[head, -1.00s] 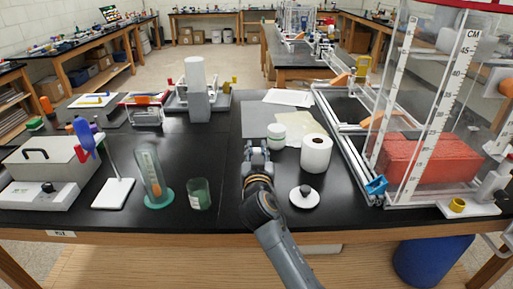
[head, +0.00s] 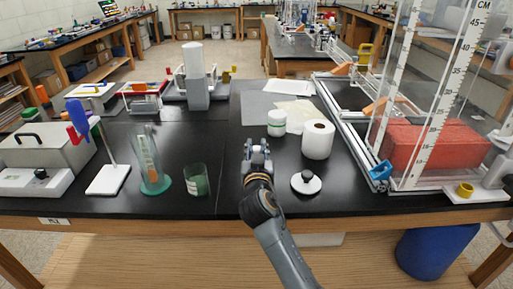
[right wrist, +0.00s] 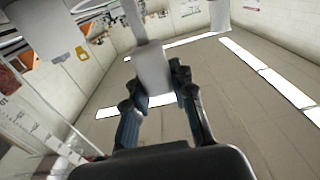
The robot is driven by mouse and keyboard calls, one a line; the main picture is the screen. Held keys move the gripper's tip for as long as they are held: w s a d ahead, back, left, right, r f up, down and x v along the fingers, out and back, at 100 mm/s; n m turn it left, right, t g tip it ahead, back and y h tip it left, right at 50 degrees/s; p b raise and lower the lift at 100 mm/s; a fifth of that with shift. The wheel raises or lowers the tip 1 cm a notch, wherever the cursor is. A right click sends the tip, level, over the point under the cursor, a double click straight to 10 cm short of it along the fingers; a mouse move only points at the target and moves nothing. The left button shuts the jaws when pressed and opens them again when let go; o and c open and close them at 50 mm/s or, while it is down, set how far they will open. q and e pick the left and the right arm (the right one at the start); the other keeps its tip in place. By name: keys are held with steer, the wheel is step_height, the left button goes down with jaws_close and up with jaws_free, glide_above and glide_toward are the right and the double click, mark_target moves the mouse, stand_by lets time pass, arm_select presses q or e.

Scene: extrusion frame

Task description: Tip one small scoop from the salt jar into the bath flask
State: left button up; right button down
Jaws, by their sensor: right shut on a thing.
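A white jar with a green band (head: 277,123), which looks like the salt jar, stands right of centre on the black bench. My right gripper (head: 257,149) is in front of it and a little to its left, apart from it. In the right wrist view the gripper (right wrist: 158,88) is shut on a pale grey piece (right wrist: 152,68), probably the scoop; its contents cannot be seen. A green-tinted glass vessel with a pale label (head: 196,181), possibly the bath flask, stands upright left of the gripper. My left gripper is not in view.
A tall clear cylinder on a green base (head: 149,163) stands left of the glass vessel. A white roll (head: 318,139) and a white lid-like disc with a black knob (head: 306,182) are to the right. The clear tank frame (head: 352,133) bounds the right side.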

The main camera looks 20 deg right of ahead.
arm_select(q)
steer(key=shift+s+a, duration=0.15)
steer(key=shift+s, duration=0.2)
arm_select(e)
steer(key=shift+r, duration=0.1)
arm_select(q)
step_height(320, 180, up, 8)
steer(key=p, duration=0.7)
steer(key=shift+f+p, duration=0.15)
steer(key=shift+p, duration=0.2)
arm_select(e)
steer(key=shift+r, duration=5)
